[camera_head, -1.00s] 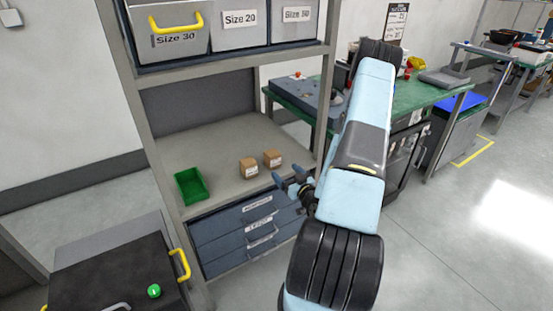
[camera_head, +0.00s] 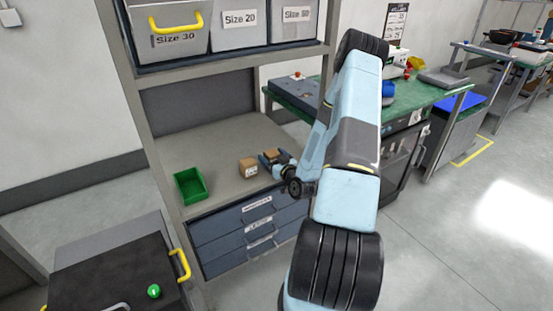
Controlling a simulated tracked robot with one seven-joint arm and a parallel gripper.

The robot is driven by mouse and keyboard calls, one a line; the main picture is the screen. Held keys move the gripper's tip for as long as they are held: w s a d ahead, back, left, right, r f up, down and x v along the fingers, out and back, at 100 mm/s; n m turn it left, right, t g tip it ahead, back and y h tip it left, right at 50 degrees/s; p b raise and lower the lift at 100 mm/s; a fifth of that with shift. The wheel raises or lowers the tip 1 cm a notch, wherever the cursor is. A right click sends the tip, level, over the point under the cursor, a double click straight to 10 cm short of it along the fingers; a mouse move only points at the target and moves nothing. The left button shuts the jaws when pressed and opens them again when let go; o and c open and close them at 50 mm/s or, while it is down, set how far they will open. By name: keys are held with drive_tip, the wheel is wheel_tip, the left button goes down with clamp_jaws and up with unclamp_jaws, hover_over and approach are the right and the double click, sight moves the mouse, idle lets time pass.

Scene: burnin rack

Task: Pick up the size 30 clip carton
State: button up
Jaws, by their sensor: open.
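Two small brown cartons stand on the rack's middle shelf (camera_head: 215,148). The left carton (camera_head: 249,167) shows a white label, too small to read. The right carton (camera_head: 271,155) is partly hidden by my gripper (camera_head: 269,159), which is open with its fingers at that carton. I cannot tell whether the fingers touch it. Which carton is size 30 cannot be read.
A green open bin (camera_head: 190,187) sits on the shelf left of the cartons. Bins labelled Size 30 (camera_head: 178,41) and Size 20 (camera_head: 240,20) stand on the shelf above. Blue drawers (camera_head: 240,237) are below. A rack post rises close to my arm.

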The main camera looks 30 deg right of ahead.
drive_tip(key=shift+w, duration=1.15)
drive_tip(key=c, duration=1.1)
